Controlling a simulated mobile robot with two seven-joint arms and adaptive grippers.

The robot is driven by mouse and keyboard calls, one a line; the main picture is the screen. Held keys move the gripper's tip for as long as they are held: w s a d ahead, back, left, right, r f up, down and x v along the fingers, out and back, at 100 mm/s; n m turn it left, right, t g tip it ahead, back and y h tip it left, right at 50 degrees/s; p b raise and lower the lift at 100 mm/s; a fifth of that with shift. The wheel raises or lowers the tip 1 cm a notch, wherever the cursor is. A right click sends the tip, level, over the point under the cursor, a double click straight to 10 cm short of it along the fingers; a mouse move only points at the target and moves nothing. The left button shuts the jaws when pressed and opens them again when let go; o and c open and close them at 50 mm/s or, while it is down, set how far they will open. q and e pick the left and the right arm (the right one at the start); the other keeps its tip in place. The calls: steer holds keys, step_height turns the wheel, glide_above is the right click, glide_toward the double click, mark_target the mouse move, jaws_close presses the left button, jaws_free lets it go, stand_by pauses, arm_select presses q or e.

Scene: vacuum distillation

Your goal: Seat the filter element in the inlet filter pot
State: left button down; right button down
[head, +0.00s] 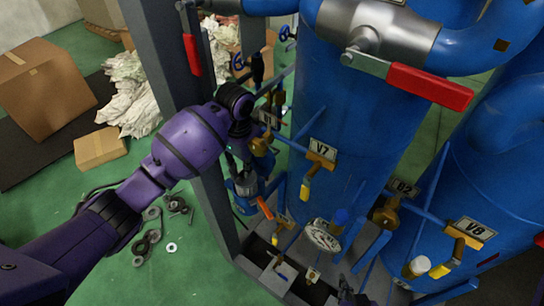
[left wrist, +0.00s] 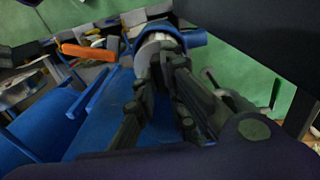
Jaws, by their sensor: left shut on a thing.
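My left gripper (head: 240,160) reaches down beside the frame post, its fingers partly hidden by the wrist. In the left wrist view its dark fingers (left wrist: 168,68) are closed on a pale grey cylinder, the filter element (left wrist: 154,44). The filter element (head: 246,181) shows at the mouth of the blue inlet filter pot (head: 240,202). The pot's blue rim (left wrist: 196,38) shows beside it in the left wrist view. How deep the element sits is hidden. A dark part at the bottom edge, probably my right gripper (head: 348,293), is cut off; its fingers are unclear.
A grey post (head: 190,110) stands close to my left arm. Big blue vessels (head: 350,130) with valves and a red handle (head: 430,86) fill the right. Loose fittings (head: 150,240) lie on the green floor. Cardboard boxes (head: 42,88) are at the far left.

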arm_select(q)
steer(key=shift+f, duration=1.6)
steer(key=shift+f, duration=0.5)
steer(key=c, duration=1.8)
jaws_free()
steer(key=shift+r, duration=0.1)
step_height(320, 180, up, 9)
steer(key=shift+f, duration=0.2)
steer(key=shift+s+f, duration=0.1)
